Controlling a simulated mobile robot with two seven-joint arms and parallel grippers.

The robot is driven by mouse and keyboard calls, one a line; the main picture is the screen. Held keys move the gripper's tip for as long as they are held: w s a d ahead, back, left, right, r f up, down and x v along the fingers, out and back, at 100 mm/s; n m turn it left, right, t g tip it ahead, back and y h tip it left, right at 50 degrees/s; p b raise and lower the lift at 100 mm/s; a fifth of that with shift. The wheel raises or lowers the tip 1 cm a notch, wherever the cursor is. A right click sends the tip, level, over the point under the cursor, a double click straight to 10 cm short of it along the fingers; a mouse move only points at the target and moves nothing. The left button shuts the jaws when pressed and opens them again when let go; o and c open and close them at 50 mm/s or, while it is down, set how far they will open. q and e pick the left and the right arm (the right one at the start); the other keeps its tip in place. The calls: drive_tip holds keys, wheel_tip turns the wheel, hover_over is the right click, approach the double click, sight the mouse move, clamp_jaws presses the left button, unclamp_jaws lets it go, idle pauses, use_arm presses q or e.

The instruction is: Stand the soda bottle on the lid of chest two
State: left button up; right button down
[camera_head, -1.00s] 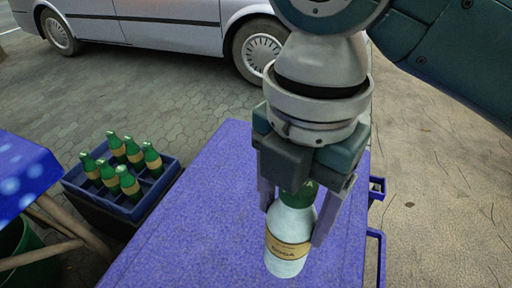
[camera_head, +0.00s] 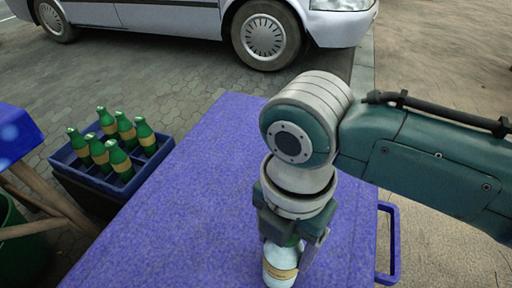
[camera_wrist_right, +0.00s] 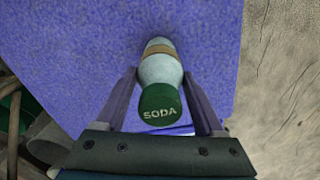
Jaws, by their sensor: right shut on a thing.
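The soda bottle (camera_head: 280,266) is pale with a tan label and a green cap and neck. My right gripper (camera_head: 288,252) is shut on it from above, one finger on each side. In the right wrist view the bottle (camera_wrist_right: 160,68) lies between the two fingers (camera_wrist_right: 161,104), its cap marked SODA facing the camera. The bottle is over the blue-purple chest lid (camera_head: 190,205), near its front; I cannot tell whether its base touches. No number shows on the chest. My left gripper is not in view.
A dark blue crate (camera_head: 126,186) with several green bottles stands left of the chest. A blue-topped table (camera_head: 18,130) with wooden legs is at far left. A handle (camera_head: 393,240) sticks out at the chest's right. The lid's back and left are bare. A car (camera_head: 185,14) stands behind.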

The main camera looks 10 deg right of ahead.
drive_tip(key=shift+r, duration=0.1)
drive_tip(key=shift+f, duration=0.25)
unclamp_jaws()
drive_tip(key=shift+r, duration=0.1)
